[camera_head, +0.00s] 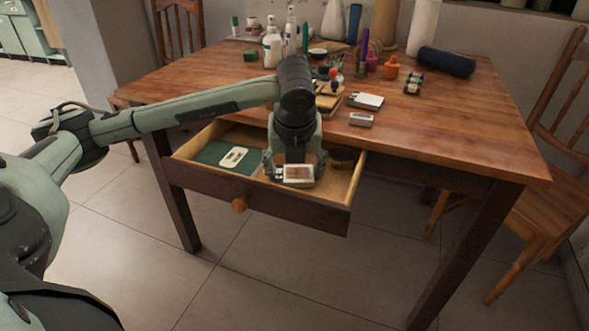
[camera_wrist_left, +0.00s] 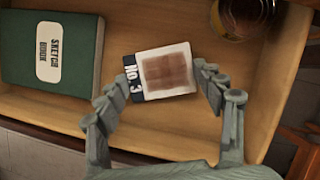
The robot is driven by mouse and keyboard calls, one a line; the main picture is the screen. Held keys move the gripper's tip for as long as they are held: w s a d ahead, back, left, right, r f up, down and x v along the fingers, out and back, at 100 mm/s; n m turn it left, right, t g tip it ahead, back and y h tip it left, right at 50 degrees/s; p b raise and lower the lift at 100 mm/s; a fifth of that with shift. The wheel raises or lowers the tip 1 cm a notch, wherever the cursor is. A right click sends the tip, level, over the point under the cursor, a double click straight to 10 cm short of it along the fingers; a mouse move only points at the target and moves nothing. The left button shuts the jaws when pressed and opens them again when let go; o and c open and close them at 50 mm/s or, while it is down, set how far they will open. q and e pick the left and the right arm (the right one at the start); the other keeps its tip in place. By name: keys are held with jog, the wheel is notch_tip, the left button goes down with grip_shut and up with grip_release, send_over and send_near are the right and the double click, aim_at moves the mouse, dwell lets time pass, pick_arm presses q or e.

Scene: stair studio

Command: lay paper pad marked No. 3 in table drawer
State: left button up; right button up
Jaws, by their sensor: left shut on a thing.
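The paper pad marked No. 3 (camera_wrist_left: 160,73) has a white face with a brown square print and a dark strip bearing its label. My left gripper (camera_wrist_left: 165,92) has its fingers on both short sides of the pad. In the head view the left gripper (camera_head: 293,172) reaches down into the open table drawer (camera_head: 347,189), with the pad (camera_head: 299,174) between its fingers. I cannot tell whether the pad touches the drawer floor. My right gripper is not in view.
A green sketch book (camera_wrist_left: 50,60) lies in the drawer's left part, and a round jar (camera_wrist_left: 243,15) stands at its back right. The wooden table (camera_head: 450,125) above holds bottles, small boxes and a dark roll (camera_head: 446,61). Chairs stand at both sides.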

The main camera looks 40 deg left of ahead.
pick_arm(q)
jog(key=o, duration=1.2)
jog(key=shift+c, duration=0.2)
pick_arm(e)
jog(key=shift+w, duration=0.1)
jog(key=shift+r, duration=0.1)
pick_arm(q)
jog(key=shift+s+d+r, duration=0.1)
jog(key=shift+d+r, duration=0.05)
jog(key=shift+r, duration=0.5)
jog(key=p+v, duration=0.2)
jog(key=v, duration=0.9)
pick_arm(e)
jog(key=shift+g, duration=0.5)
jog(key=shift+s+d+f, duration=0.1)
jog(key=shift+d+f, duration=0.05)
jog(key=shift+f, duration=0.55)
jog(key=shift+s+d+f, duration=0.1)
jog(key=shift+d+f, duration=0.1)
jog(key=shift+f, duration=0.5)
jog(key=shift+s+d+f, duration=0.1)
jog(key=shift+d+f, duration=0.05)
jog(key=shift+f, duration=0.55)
